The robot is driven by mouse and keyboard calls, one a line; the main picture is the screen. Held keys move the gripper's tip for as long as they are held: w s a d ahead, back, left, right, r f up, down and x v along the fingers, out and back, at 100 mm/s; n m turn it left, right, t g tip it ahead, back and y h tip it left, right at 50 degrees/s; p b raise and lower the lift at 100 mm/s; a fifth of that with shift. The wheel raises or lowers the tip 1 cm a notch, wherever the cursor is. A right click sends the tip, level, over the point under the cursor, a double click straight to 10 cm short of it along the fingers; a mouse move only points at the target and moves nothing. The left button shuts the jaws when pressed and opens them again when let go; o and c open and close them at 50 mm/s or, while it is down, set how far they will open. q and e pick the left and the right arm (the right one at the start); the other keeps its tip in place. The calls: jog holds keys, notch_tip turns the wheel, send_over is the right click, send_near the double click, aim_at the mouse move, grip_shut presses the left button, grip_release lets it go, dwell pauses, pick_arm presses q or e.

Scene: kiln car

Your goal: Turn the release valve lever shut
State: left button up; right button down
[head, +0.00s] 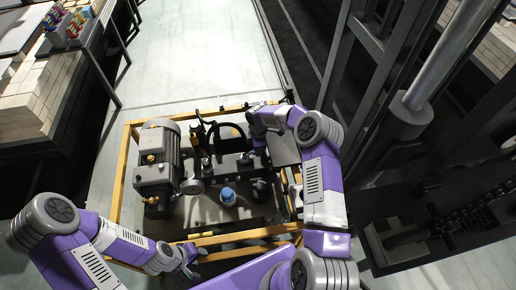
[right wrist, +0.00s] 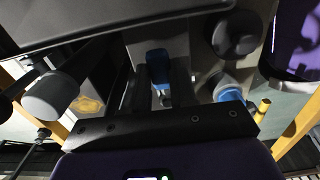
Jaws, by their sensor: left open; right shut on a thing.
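In the right wrist view a blue-ended piece, which looks like the release valve lever (right wrist: 157,57), sits between the two dark fingers of my right gripper (right wrist: 160,88). The gripper is shut on it. In the head view my right gripper (head: 251,122) is at the back right of the hydraulic unit (head: 196,212), and the lever is hidden there. I cannot tell the lever's exact angle. My left gripper (head: 187,258) is open and empty at the front edge of the unit's yellow frame, apart from the lever.
A grey motor (head: 157,158) stands on the unit's left side. A blue cap (head: 228,196) is on the tank top; it also shows in the right wrist view (right wrist: 228,92). A yellow frame (head: 122,172) surrounds the unit. Steel posts (head: 375,85) stand at right. Floor behind is clear.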

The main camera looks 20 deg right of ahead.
jog(key=shift+s, duration=0.1)
jog(key=s+m, duration=0.1)
jog(key=m, duration=0.1)
jog(key=a+m, duration=0.1)
jog(key=m, duration=0.1)
jog(key=shift+s, duration=0.4)
jog(key=m, duration=0.1)
jog(key=s+a+m, duration=0.1)
jog(key=m, duration=0.2)
jog(key=a+m, duration=0.1)
jog(key=shift+s+a+m, duration=0.1)
jog(key=shift+s+m, duration=0.3)
jog(key=shift+s+a+m+b, duration=0.1)
jog(key=shift+a+m, duration=0.55)
jog(key=shift+m, duration=0.7)
jog(key=shift+s+a+m+b, duration=0.15)
jog(key=shift+a+m, duration=0.55)
jog(key=shift+m, duration=0.7)
jog(key=shift+w+a+m+b, duration=0.1)
jog(key=shift+a+m, duration=0.55)
jog(key=shift+m, duration=0.7)
jog(key=shift+a, duration=0.1)
jog(key=c, duration=0.9)
grip_release()
